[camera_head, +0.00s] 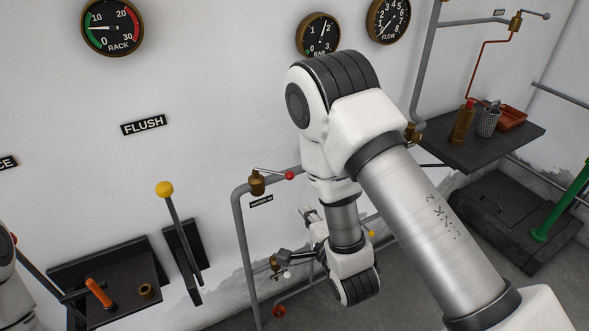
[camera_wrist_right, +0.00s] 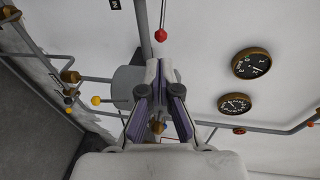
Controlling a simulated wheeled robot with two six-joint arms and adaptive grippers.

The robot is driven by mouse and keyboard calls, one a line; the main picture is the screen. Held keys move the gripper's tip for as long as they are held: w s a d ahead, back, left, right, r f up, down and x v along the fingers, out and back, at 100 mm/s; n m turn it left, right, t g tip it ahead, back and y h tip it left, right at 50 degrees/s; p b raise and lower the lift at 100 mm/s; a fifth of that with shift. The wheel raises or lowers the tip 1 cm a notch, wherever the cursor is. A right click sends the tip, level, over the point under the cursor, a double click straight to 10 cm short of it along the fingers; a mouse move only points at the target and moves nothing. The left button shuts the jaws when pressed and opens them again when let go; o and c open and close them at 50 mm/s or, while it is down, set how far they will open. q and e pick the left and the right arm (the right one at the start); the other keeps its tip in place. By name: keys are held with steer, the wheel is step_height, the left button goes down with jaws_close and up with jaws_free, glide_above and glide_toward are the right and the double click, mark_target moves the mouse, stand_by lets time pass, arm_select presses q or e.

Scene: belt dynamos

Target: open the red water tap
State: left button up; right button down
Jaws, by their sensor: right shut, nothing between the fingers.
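The red water tap is a brass valve body (camera_head: 257,184) on a grey pipe, above a small dark label (camera_head: 261,201) that seems to read WATER IN. Its thin lever points right, roughly along the upper pipe run, and ends in a red ball (camera_head: 290,176). In the right wrist view the red ball (camera_wrist_right: 160,35) hangs on its lever just beyond my fingertips, with a small gap. My right gripper (camera_wrist_right: 163,62) is shut and empty; in the head view its pale fingers (camera_head: 307,213) show partly beside my wrist, below and right of the ball. My left gripper is out of view.
Other pipes with a yellow ball (camera_wrist_right: 96,100) and a brass valve (camera_wrist_right: 70,76) lie near my right gripper. A red handwheel (camera_head: 278,311) sits low. A yellow-knobbed lever (camera_head: 165,188) stands left; a dark shelf (camera_head: 490,150) holds items right.

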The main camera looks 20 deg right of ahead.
steer(key=s+d+h, duration=0.1)
steer(key=b, duration=1.1)
glide_toward(292, 178)
steer(key=shift+m, duration=0.4)
steer(key=p+x, duration=0.2)
steer(key=x, duration=0.4)
steer(key=shift+w+a, duration=0.1)
steer(key=shift+w, duration=0.25)
steer(key=shift+w+f, duration=0.1)
steer(key=shift+w, duration=0.2)
